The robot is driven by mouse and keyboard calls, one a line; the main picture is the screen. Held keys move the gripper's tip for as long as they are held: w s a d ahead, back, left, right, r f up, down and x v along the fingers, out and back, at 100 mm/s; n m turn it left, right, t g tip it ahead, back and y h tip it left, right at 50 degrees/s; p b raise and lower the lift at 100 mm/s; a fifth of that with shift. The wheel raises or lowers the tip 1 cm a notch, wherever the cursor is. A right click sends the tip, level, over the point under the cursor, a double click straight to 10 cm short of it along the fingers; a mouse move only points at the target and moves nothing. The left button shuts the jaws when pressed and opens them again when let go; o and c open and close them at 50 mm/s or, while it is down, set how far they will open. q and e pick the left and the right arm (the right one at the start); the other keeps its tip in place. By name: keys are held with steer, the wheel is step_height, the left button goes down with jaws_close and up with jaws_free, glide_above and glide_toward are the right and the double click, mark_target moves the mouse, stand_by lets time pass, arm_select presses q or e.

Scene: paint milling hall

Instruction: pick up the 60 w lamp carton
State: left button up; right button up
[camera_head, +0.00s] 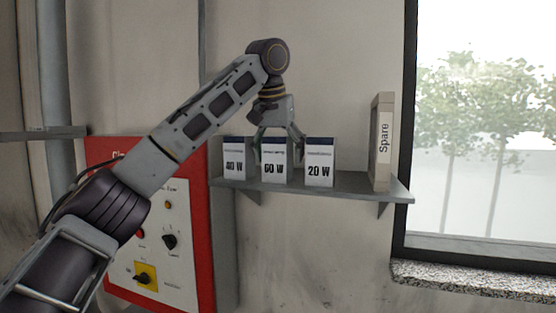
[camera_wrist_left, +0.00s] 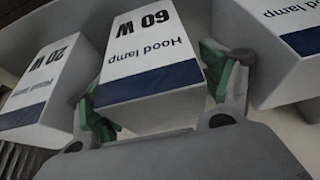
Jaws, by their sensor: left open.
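The 60 W lamp carton (camera_head: 274,165) is white with a dark blue top band and stands upright in the middle of three cartons on a grey wall shelf (camera_head: 350,187). In the left wrist view the 60 W carton (camera_wrist_left: 146,60) lies between the fingers. My left gripper (camera_head: 278,157) is open, reaching down from above with one finger on each side of this carton. In the wrist view my left gripper (camera_wrist_left: 160,105) shows green pads beside the carton; I cannot tell whether they touch it. My right gripper is not in view.
A 40 W carton (camera_head: 234,160) stands close on the left and a 20 W carton (camera_head: 320,163) close on the right. A box marked Spare (camera_head: 382,142) stands at the shelf's right end. A red-edged control panel (camera_head: 205,220) is below left.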

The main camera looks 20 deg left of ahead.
arm_select(q)
steer(key=c, duration=1)
steer(key=shift+r, duration=0.15)
steer(key=shift+r, duration=4.85)
